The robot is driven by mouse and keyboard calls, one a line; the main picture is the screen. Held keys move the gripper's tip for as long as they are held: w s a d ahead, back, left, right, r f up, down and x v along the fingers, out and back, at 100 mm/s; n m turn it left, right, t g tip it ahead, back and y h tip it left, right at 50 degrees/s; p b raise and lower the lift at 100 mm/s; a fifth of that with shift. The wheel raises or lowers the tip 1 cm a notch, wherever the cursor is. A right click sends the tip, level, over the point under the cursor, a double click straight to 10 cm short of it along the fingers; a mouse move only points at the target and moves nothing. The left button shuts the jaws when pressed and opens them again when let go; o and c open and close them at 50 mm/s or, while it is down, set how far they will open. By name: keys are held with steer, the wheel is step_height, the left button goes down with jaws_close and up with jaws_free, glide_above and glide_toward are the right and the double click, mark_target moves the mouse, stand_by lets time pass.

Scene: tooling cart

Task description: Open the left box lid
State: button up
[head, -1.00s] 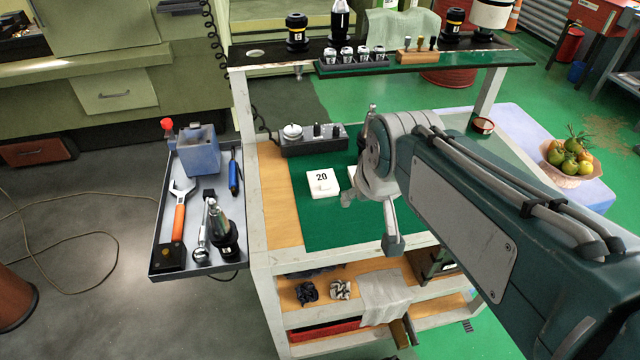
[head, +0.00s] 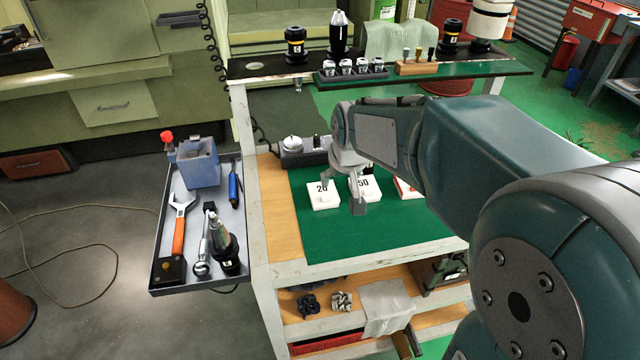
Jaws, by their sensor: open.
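Three small white boxes stand in a row on the green mat. The left box (head: 319,200), marked 20, appears to have its lid shut. The middle box (head: 366,186) is marked 50, and the right box (head: 405,191) is partly hidden by my arm. My gripper (head: 343,194) is open and points down, with its fingers spread over the gap between the left and middle boxes. One finger overlaps the right part of the left box in the picture. I cannot tell whether it touches the lid.
The green mat (head: 375,234) is clear in front of the boxes. A dark block with a round white knob (head: 292,143) stands behind them. A raised shelf (head: 270,66) with tool holders crosses the back. A side tray (head: 160,240) with tools hangs at left.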

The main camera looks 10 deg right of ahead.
glide_toward(326, 197)
steer(key=x, duration=0.9)
jaws_close()
